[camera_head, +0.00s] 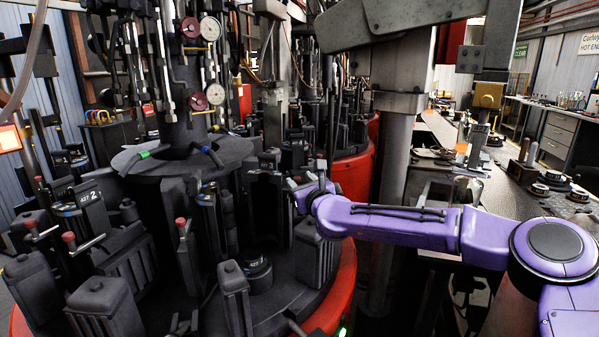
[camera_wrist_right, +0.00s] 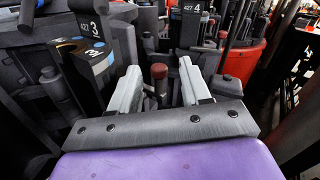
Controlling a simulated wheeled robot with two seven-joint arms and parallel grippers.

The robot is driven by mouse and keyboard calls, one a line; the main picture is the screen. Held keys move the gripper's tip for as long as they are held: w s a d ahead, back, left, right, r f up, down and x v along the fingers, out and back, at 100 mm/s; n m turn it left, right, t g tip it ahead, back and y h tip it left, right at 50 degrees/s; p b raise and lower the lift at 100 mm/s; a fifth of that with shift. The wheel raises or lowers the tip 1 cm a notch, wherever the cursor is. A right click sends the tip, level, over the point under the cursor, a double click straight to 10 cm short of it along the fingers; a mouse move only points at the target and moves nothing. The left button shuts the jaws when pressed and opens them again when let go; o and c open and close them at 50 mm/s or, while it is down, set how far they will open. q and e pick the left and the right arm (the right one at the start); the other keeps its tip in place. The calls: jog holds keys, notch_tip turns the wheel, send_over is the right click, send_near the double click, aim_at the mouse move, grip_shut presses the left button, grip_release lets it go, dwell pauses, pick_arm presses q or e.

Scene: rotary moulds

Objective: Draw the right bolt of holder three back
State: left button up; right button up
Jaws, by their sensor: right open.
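Holder three (camera_wrist_right: 82,62), a dark block with the label "427 3", stands at the left of the right wrist view. A bolt with a dull red knob (camera_wrist_right: 159,71) stands upright to its right, between the two pale fingers of my right gripper (camera_wrist_right: 161,83). The fingers are open, with gaps visible on both sides of the knob; I see no contact. In the head view my purple right arm reaches in from the right, and its gripper (camera_head: 315,184) is small and partly hidden among the dark moulds. My left gripper is not in view.
Holder four (camera_wrist_right: 189,22) stands behind the fingers, with another red knob (camera_wrist_right: 222,36) to its right. Holder two (camera_head: 84,203) is at the left of the head view, with red-knobbed bolts (camera_head: 69,238) near it. A grey column (camera_head: 388,190) stands behind my right arm.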

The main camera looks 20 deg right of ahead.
aim_at(297, 181)
jog(key=w, duration=0.4)
jog(key=shift+a+f+p, duration=0.25)
jog(key=shift+a+p, duration=0.1)
jog(key=shift+a, duration=0.05)
jog(key=shift+w+d, duration=0.1)
jog(key=shift+w, duration=0.3)
jog(key=shift+r, duration=0.1)
jog(key=shift+w, duration=0.1)
